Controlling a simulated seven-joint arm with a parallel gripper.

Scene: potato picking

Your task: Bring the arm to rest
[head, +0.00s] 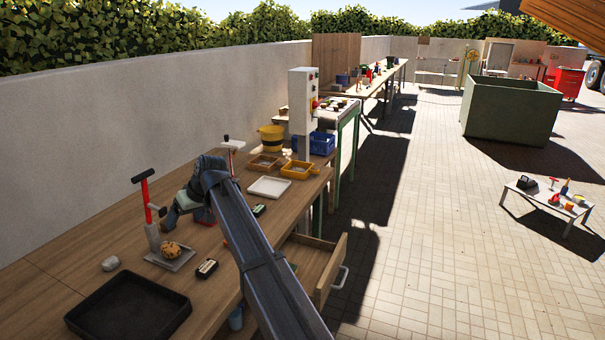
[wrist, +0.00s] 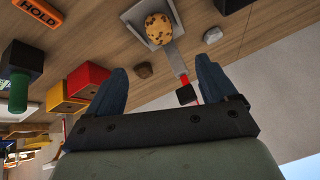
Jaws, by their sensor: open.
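My gripper (head: 188,215) is above the wooden workbench (head: 60,262), at the end of my grey arm reaching in from the lower right. In the wrist view my gripper (wrist: 162,75) has its two blue fingers wide apart with nothing between them. A speckled yellow-brown potato (head: 172,248) lies on a small grey plate (head: 183,264) in front of the gripper. In the wrist view the potato (wrist: 158,28) shows beyond the fingertips, apart from them.
A red-handled tool (head: 145,192) stands by the plate, with a pale stone (head: 110,263) to its left. A black tray (head: 128,325) is at the front. An open drawer (head: 333,264) juts out right of my arm.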

